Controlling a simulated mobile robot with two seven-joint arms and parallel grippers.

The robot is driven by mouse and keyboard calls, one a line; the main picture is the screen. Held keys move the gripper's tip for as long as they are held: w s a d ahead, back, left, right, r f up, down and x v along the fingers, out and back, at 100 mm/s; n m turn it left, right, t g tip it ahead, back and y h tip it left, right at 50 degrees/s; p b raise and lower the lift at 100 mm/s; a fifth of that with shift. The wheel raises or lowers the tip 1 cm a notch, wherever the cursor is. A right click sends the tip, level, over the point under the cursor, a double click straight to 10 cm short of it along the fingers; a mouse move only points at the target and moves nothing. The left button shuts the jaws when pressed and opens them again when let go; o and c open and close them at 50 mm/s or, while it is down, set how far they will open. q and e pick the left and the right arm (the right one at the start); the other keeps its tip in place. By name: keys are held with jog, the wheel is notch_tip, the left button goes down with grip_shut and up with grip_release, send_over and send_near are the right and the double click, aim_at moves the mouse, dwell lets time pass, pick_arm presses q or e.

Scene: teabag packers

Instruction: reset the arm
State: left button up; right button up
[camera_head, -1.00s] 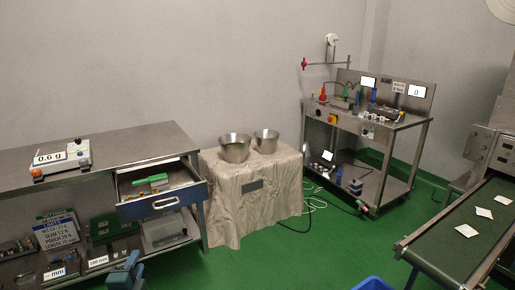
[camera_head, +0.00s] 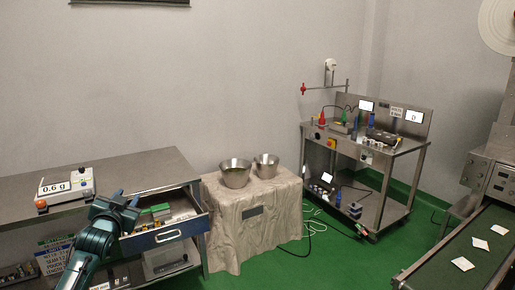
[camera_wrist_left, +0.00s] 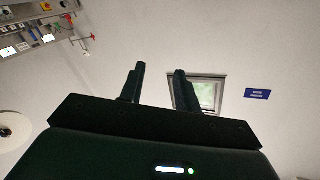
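My left gripper (camera_head: 116,205) is raised at the lower left of the head view, in front of the open drawer (camera_head: 165,236) of the steel bench. In the left wrist view its two dark fingers (camera_wrist_left: 160,85) stand apart with nothing between them. My right gripper is not in view.
The steel bench (camera_head: 118,181) carries a scale (camera_head: 66,188). Two metal buckets, one of them nearer (camera_head: 235,175), stand on a cloth-covered stand (camera_head: 232,226). A steel cart (camera_head: 388,148) and a conveyor (camera_head: 480,249) are to the right. Green floor lies between.

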pick_arm(q)
jog(key=s+d+f+g+h, duration=0.2)
jog(key=s+d+f, duration=0.4)
jog(key=s+f, duration=0.3)
jog(key=s+d+f+g+h, duration=0.1)
jog(key=s+d+f, duration=0.5)
jog(key=f, duration=0.5)
jog(key=s+d+f+g+h, duration=0.1)
jog(key=s+d+f, duration=0.1)
jog(key=s, duration=0.6)
jog(key=s+d+f+g, duration=0.1)
jog(key=s+d, duration=0.3)
jog(key=s, duration=0.4)
jog(key=s+d+f+g+h, duration=0.1)
jog(key=s+d+f, duration=0.2)
jog(key=s, duration=0.5)
jog(key=shift+s+d+f+n+g+h, duration=0.3)
jog(key=shift+f+g, duration=0.05)
jog(key=shift+g, duration=0.05)
